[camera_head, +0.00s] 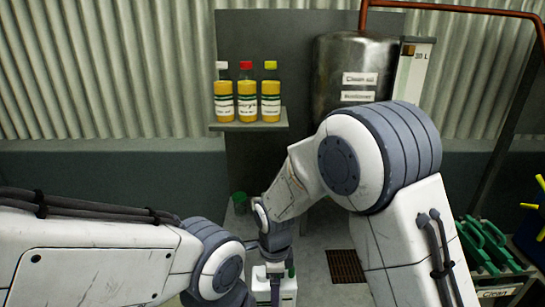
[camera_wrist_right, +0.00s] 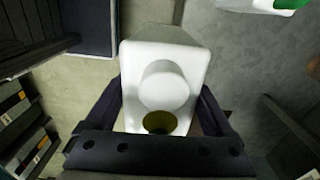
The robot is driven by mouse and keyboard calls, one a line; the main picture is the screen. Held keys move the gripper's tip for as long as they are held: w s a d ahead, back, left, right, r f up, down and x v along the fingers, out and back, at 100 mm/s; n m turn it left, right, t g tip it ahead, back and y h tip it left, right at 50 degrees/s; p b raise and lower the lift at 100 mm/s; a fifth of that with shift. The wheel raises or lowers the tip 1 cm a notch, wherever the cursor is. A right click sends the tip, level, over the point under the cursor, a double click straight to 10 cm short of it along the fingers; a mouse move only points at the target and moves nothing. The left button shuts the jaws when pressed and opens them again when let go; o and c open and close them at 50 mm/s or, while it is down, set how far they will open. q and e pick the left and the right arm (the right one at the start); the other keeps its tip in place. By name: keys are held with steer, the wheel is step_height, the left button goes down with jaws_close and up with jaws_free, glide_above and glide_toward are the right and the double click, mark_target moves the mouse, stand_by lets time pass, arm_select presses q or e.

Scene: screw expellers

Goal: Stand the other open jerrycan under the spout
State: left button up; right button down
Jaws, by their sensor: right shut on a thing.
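A white jerrycan (camera_wrist_right: 165,60) sits between the two dark fingers of my right gripper (camera_wrist_right: 160,98), which is shut on it. Its open round mouth, dark yellow inside, faces the wrist camera. In the head view my right gripper (camera_head: 276,272) is low in the middle, at a white can (camera_head: 288,290) cut by the bottom edge. My left forearm comes in from the left, and its gripper is out of the picture. The steel tank (camera_head: 345,70) stands at the back. Its spout is hidden behind my right arm. Another white thing with green (camera_wrist_right: 290,4) shows at the wrist view's top right.
A shelf (camera_head: 250,127) holds three yellow bottles (camera_head: 247,95) left of the tank. A small green object (camera_head: 239,199) stands below it. A floor grate (camera_head: 346,267) lies right of my gripper. Green items (camera_head: 487,246) are at the right edge.

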steer(key=w+d+r+n, duration=0.2)
steer(key=d+n, duration=0.5)
steer(key=d, duration=0.2)
steer(key=w+d+r+n, duration=0.25)
steer(key=d+n, duration=0.35)
steer(key=d, duration=0.3)
steer(key=s+f+n, duration=0.2)
steer(key=f, duration=0.4)
steer(key=s+f+n, duration=0.2)
steer(key=s+f, duration=0.1)
steer(key=f, duration=0.4)
steer(key=shift+s, duration=0.35)
